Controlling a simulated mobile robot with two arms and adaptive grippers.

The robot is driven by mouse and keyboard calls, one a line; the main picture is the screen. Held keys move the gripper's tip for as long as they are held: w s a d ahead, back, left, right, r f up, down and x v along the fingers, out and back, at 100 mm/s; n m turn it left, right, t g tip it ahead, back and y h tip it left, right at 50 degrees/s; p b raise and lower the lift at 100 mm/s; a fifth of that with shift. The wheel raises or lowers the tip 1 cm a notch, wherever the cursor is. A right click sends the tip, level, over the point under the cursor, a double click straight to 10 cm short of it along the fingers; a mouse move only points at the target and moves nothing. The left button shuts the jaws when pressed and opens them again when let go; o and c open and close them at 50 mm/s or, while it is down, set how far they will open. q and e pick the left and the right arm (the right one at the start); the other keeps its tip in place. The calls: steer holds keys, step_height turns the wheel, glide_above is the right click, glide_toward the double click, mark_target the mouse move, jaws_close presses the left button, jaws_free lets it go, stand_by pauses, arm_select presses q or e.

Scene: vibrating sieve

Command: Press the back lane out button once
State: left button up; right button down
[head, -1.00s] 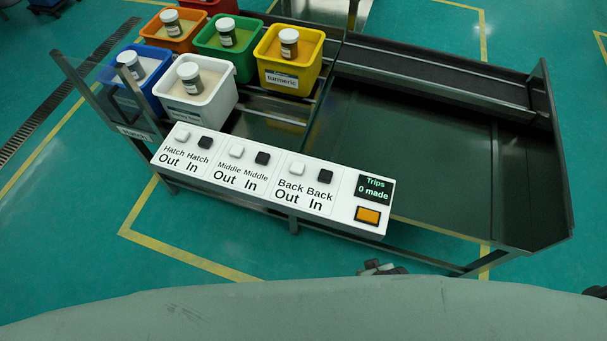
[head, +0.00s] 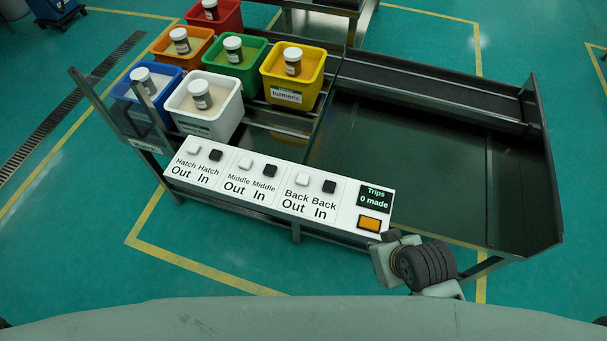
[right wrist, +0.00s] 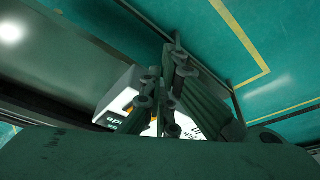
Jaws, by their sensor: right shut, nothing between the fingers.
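The white control panel (head: 345,205) faces me in the head view. Its white Back Out button (head: 302,180) sits above the "Back Out" label, left of the black Back In button (head: 329,186). The display (head: 375,198) reads "Trips 0 made". My right arm's wrist shows at the panel's right end, below the orange button (head: 368,223), apart from the Back Out button. In the right wrist view my right gripper (right wrist: 167,98) is shut and empty, with part of the white panel (right wrist: 122,98) behind it. My left gripper is not in view.
Hatch and Middle buttons (head: 245,164) lie further left on the panel. Behind it stand coloured bins with jars, including a white bin (head: 208,125) and a yellow bin (head: 293,92). A dark tray (head: 450,170) lies to the right.

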steer(key=w+a+r+n+y, duration=0.1)
steer(key=w+a, duration=0.2)
steer(key=w+a+r+n+t+y, duration=0.1)
steer(key=w+a+r+n, duration=0.1)
steer(key=w+a, duration=0.1)
steer(key=w+a+r+n+t, duration=0.1)
steer(key=w+a, duration=0.2)
steer(key=shift+a+r+y, duration=0.1)
steer(key=shift+r+y, duration=0.1)
steer(key=shift+y, duration=0.2)
steer(key=w+a+r+n+y, duration=0.2)
steer(key=w+a+r+n, duration=0.3)
steer(key=a, duration=0.3)
step_height(320, 180, up, 5)
steer(key=n+y+p, duration=0.1)
steer(key=n+y, duration=0.1)
steer(key=n, duration=0.6)
glide_above(297, 182)
steer(key=shift+f, duration=0.2)
step_height(297, 182, down, 7)
steer(key=b, duration=0.7)
steer(key=shift+f+b, duration=0.4)
steer(key=shift+f, duration=0.45)
steer(key=shift+f, duration=0.15)
